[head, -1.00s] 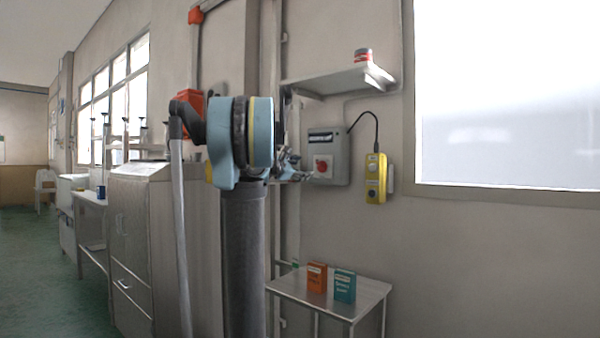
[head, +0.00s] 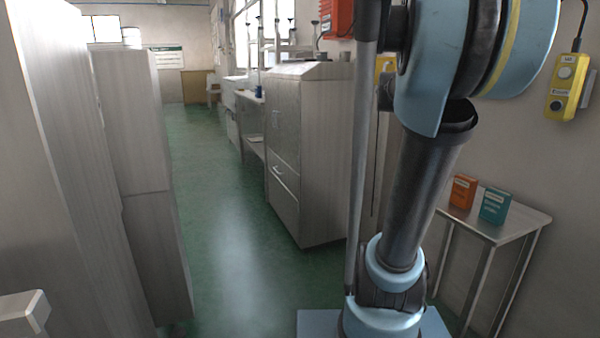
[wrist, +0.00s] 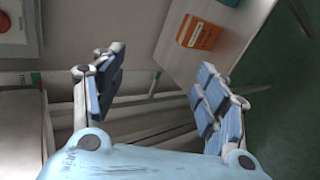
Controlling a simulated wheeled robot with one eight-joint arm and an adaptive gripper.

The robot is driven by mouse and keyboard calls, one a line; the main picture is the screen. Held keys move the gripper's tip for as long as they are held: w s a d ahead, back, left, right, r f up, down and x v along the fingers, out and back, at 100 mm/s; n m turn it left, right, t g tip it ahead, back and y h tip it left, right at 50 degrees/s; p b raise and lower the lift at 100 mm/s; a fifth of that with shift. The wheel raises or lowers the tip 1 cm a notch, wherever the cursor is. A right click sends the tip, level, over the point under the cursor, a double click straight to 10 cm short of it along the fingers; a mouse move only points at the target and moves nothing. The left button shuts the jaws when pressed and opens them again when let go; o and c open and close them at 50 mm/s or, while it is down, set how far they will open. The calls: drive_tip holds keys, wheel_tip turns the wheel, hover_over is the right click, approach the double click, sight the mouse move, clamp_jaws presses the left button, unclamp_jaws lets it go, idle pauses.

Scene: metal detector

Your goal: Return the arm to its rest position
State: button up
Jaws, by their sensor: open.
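My gripper (wrist: 160,90) shows in the wrist view with its two blue-padded fingers spread wide apart and nothing between them. In the head view my arm stands folded at the right, and its gripper is hidden behind the arm's large blue joint. In the wrist view an orange box (wrist: 199,32) on a small table (wrist: 185,62) lies beyond the right finger, apart from it.
The small table (head: 520,222) holds an orange box (head: 463,191) and a teal box (head: 495,206). A yellow button box (head: 567,86) hangs on the wall. Grey cabinets (head: 310,150) stand in the middle and tall ones (head: 130,120) at left. Green floor (head: 220,220) is clear between.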

drive_tip(key=s+a+f+m+g+y, duration=0.1)
drive_tip(key=s+a+f+y, duration=0.4)
drive_tip(key=s+a+f, duration=0.6)
drive_tip(key=s+a+f+m+g+y, duration=0.1)
drive_tip(key=s+a+f+m+y, duration=0.3)
drive_tip(key=s+a+f, duration=0.7)
drive_tip(key=a+f+y, duration=0.1)
drive_tip(key=a+f, duration=0.2)
drive_tip(key=f, duration=0.3)
drive_tip(key=shift+s+a+f+m+g+y, duration=0.15)
drive_tip(key=shift+s+a+m+g+y, duration=0.05)
drive_tip(key=shift+a+m+g+y, duration=0.15)
drive_tip(key=shift+w+f, duration=0.2)
drive_tip(key=shift+w, duration=0.3)
